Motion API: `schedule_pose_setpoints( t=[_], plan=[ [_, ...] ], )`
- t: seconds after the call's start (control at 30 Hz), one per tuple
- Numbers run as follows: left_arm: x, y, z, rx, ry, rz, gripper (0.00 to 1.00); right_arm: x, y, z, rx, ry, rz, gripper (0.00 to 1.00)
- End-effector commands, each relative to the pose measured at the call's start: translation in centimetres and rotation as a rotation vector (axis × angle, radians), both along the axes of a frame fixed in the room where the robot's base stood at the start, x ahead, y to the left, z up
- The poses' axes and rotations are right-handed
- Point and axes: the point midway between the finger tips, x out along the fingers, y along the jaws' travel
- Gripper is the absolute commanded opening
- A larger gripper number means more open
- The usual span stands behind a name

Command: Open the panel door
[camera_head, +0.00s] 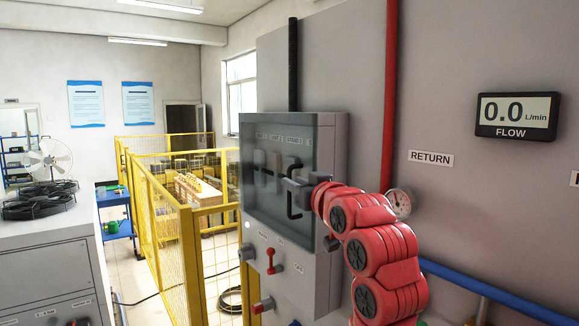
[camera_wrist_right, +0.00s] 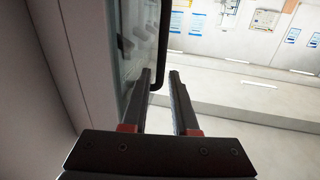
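The panel door (camera_head: 268,200) is a dark glass front on a grey box (camera_head: 328,200) fixed to the large grey cabinet. It looks shut. Its black bar handle (camera_head: 292,202) stands upright near the door's right side. My right gripper (camera_head: 289,183) is at the handle, at the end of my red arm. In the wrist view its two fingers (camera_wrist_right: 160,74) are apart. The lower end of the handle (camera_wrist_right: 157,84) appears between the fingertips, with a gap to the right finger. Contact with the left finger cannot be told. My left gripper is not in view.
A red lever (camera_head: 271,258) and knobs sit below the door. A pressure gauge (camera_head: 399,204) and red pipe (camera_head: 389,90) are right of the box.

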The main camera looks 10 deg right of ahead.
Motion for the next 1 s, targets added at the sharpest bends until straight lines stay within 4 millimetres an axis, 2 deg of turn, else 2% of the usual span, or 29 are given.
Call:
schedule_pose_setpoints(
  t=[0.03, 0.2, 0.57, 0.73, 1.0],
  plan=[
    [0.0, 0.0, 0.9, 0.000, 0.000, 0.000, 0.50, 0.9, 0.3, 0.3, 0.001, 0.005, 0.001, 0.27],
    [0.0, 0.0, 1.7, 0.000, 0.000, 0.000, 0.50, 2.9, 0.6, 0.2, 0.001, 0.002, 0.001, 0.27],
    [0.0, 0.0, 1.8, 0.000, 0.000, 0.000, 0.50, 3.6, 0.7, 0.0, 0.000, -0.001, 0.000, 0.27],
    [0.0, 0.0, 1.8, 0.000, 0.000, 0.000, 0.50, 3.5, 0.7, 0.0, 0.000, -0.001, 0.000, 0.00],
    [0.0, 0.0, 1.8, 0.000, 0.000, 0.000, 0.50, 3.5, 0.7, 0.0, 0.000, -0.001, 0.000, 0.00]
  ],
)
